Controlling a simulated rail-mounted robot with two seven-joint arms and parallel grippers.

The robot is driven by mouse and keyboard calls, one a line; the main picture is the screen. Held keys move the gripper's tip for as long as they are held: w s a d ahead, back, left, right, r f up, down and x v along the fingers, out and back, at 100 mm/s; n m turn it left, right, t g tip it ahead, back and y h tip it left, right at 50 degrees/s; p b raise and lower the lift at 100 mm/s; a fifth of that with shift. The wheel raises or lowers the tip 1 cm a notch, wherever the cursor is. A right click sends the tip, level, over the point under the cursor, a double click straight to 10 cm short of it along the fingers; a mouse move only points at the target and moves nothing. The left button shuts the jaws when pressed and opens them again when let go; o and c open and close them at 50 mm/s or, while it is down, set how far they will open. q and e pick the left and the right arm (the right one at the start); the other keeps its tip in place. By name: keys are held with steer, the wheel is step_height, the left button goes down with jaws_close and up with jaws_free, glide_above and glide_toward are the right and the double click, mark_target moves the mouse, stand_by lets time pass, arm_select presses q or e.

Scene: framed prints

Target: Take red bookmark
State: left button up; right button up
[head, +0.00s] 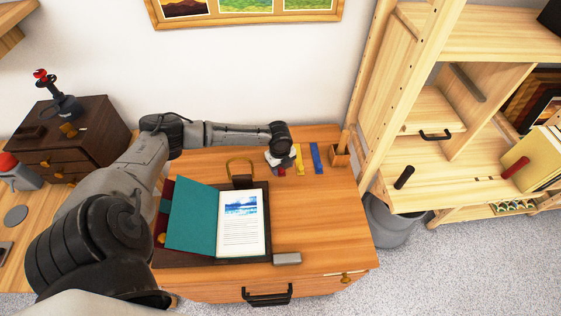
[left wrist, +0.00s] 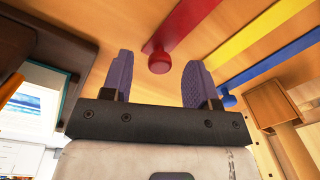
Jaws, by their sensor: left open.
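The red bookmark (left wrist: 190,28) lies on the wooden desk in the left wrist view, a strip with a round red knob at its near end. In the head view only a small red bit (head: 281,172) shows below my left gripper (head: 280,162); the rest is hidden by the gripper. My left gripper also shows in the left wrist view (left wrist: 157,82), its two purple pads apart, with the red knob between them in the picture. I cannot tell whether they touch it. A yellow bookmark (head: 299,159) and a blue bookmark (head: 317,158) lie to the right. My right gripper is out of view.
An open book (head: 240,222) with a teal cover lies on a dark tray on the desk (head: 325,215). A grey block (head: 287,259) lies near the front edge. A small wooden box (head: 340,156) stands right of the bookmarks, beside a shelf (head: 440,180).

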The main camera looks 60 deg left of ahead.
arm_select(q)
step_height(320, 180, down, 2)
steer(key=shift+f, duration=0.15)
steer(key=c, duration=1)
